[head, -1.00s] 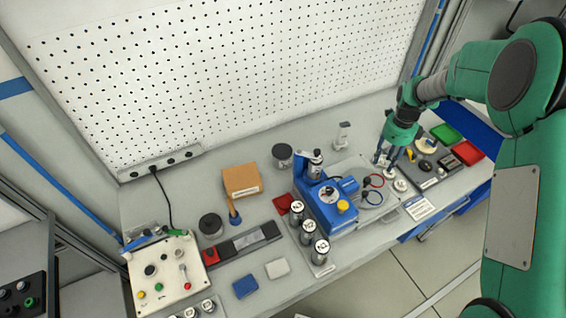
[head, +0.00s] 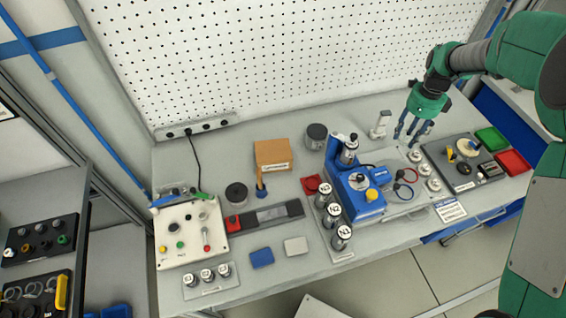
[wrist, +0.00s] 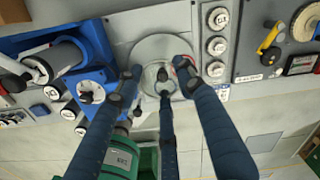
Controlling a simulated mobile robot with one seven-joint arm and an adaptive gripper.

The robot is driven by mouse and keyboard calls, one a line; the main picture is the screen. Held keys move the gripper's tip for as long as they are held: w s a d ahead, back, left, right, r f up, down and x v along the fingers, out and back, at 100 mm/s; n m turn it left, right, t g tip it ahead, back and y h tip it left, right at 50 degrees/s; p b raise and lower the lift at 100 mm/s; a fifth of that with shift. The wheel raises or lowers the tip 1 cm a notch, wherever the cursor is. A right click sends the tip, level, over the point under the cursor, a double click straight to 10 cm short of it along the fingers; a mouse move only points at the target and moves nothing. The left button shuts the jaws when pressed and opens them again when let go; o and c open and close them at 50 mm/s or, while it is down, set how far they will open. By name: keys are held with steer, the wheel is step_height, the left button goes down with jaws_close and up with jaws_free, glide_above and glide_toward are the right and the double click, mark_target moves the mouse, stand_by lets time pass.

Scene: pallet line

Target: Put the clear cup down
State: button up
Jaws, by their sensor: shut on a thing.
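My gripper (head: 412,128) has three dark fingers and hangs over the back right of the bench, behind a column of small white-topped weights (head: 424,170). In the wrist view the gripper (wrist: 161,76) is closed around a round, see-through shape, the clear cup (wrist: 153,50). Its wide rim reaches past the fingertips, and the fingers hide part of it. I cannot make out the cup in the head view. I cannot tell whether its base touches the bench.
A blue machine (head: 352,191) stands left of the gripper, and a small white stand (head: 380,125) is close by. A dark tool board (head: 465,172) with green (head: 491,139) and red (head: 513,161) trays lies to the right. The pegboard wall rises behind.

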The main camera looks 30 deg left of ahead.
steer(key=s+a+n+b, duration=0.2)
steer(key=s+a+n, duration=0.1)
steer(key=a, duration=1)
steer(key=s+a+n+b, duration=0.2)
steer(key=s+a+n, duration=0.15)
steer(key=a, duration=0.95)
steer(key=s+a+n+b, duration=0.2)
steer(key=s+a+n, duration=0.15)
steer(key=a, duration=0.95)
steer(key=s+a+n+b, duration=0.4)
steer(key=s+a+n, duration=0.2)
steer(key=s+a, duration=1.55)
step_height(320, 180, down, 11)
steer(key=shift+w+a, duration=0.15)
steer(key=shift+a, duration=0.3)
steer(key=shift+f, duration=0.15)
steer(key=shift+f+b, duration=0.65)
steer(key=shift+f, duration=2.4)
steer(key=shift+f+b, duration=0.45)
steer(key=shift+f, duration=1.4)
